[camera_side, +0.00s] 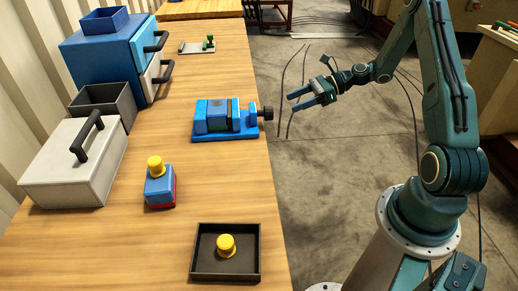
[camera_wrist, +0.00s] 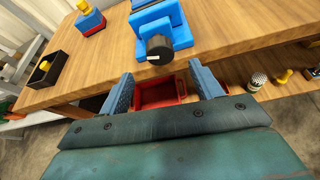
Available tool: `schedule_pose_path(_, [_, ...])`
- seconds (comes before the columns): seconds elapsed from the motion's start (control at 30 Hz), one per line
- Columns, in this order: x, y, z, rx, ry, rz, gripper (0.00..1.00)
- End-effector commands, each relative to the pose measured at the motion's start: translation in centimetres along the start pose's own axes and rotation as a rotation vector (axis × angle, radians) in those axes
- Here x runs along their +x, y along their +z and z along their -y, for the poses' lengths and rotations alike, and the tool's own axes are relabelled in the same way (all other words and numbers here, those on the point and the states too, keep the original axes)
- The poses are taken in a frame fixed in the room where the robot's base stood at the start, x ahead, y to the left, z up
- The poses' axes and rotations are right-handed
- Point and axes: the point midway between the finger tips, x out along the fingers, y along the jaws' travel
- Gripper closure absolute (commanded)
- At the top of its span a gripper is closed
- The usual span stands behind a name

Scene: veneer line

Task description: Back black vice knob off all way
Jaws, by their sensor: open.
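The blue vice (camera_side: 225,130) lies on the wooden table near its right edge. Its black knob (camera_side: 267,113) sticks out past that edge, towards my gripper. In the wrist view the black knob (camera_wrist: 159,48) faces the camera, with a pale mark on its face, and the vice (camera_wrist: 150,18) is behind it. My gripper (camera_side: 293,101) is open and empty, off the table edge, to the right of the knob and apart from it. In the wrist view the fingers of my gripper (camera_wrist: 160,72) stand left and right, below the knob in the picture.
A blue-and-red block with a yellow knob (camera_side: 159,186) and a dark tray (camera_side: 194,255) holding a yellow piece stand on the table. A white box (camera_side: 66,170), dark bin (camera_side: 118,98) and blue cabinet (camera_side: 95,50) line the left. A red box (camera_wrist: 160,92) sits below the tabletop.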

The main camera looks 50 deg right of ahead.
Motion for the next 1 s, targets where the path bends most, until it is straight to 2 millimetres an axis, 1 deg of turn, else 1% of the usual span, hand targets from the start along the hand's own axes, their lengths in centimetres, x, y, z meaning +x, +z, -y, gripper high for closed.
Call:
schedule_pose_path(0.03, [0.9, 0.0, -0.1, 0.0, 0.004, -0.001, 0.35])
schedule_pose_path(0.3, [5.1, 0.0, -0.1, 0.0, 0.004, -0.001, 0.35])
schedule_pose_path(0.53, [8.1, -0.1, -0.1, 0.0, 0.003, -0.002, 0.35])
schedule_pose_path(0.7, [9.4, -0.1, -0.1, 0.001, 0.002, -0.001, 0.35])
schedule_pose_path(1.0, [9.8, -0.1, 0.0, 0.001, -0.001, -0.001, 0.35])
